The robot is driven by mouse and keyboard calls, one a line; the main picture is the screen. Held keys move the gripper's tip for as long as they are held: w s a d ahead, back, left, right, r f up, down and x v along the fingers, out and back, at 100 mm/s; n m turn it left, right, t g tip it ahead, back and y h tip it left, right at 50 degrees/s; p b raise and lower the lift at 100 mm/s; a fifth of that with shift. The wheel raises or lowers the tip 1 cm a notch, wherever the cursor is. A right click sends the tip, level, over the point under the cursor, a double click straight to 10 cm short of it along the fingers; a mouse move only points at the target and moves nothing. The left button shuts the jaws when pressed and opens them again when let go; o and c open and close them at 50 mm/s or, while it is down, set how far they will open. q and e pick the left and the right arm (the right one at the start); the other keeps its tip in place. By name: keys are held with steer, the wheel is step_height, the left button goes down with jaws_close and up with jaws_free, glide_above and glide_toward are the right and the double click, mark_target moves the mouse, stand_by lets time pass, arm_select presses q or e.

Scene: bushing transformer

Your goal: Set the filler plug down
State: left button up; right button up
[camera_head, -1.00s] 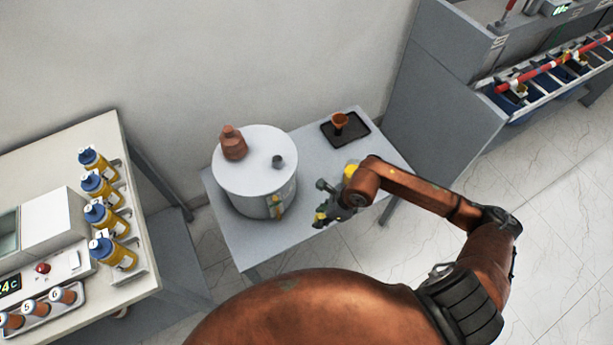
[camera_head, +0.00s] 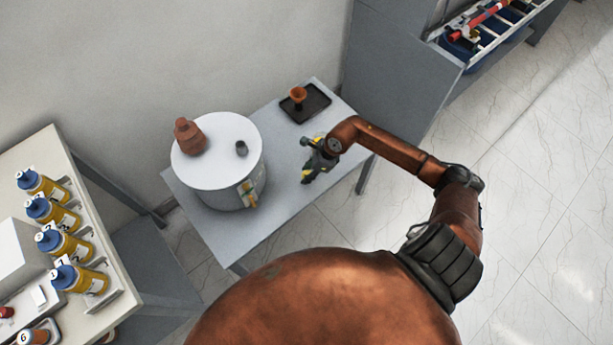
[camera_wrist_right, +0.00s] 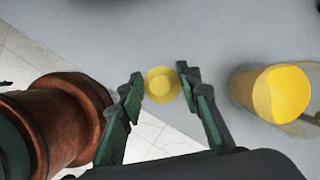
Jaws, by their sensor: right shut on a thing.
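The filler plug appears as a small yellow disc (camera_wrist_right: 161,84) between the fingertips in the right wrist view. In the head view its yellow also shows (camera_head: 306,176) at the lower end of my right gripper. My right gripper (camera_head: 309,174) is shut on the plug, over the grey table (camera_head: 225,228) to the right of the tank. I cannot tell whether the plug touches the table. The round white-topped tank (camera_head: 222,173) has a small dark grey neck (camera_head: 241,148) and a brown bushing (camera_head: 189,136) on its lid. My left gripper is out of view.
A yellow-filled container (camera_wrist_right: 283,93) stands close to the plug's right in the wrist view. A black tray (camera_head: 313,107) with an orange funnel-like piece (camera_head: 298,95) is at the table's back. Several yellow bottles with blue caps (camera_head: 78,279) stand on the left bench. Table front is bare.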

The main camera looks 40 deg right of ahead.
steer(key=f, duration=0.2)
steer(key=f+b, duration=0.1)
steer(key=f, duration=0.1)
steer(key=shift+w+d, duration=0.2)
steer(key=shift+d, duration=0.05)
steer(key=shift+r, duration=0.1)
steer(key=o, duration=1.1)
steer(key=shift+c, duration=0.2)
steer(key=p+v, duration=0.2)
steer(key=v, duration=1)
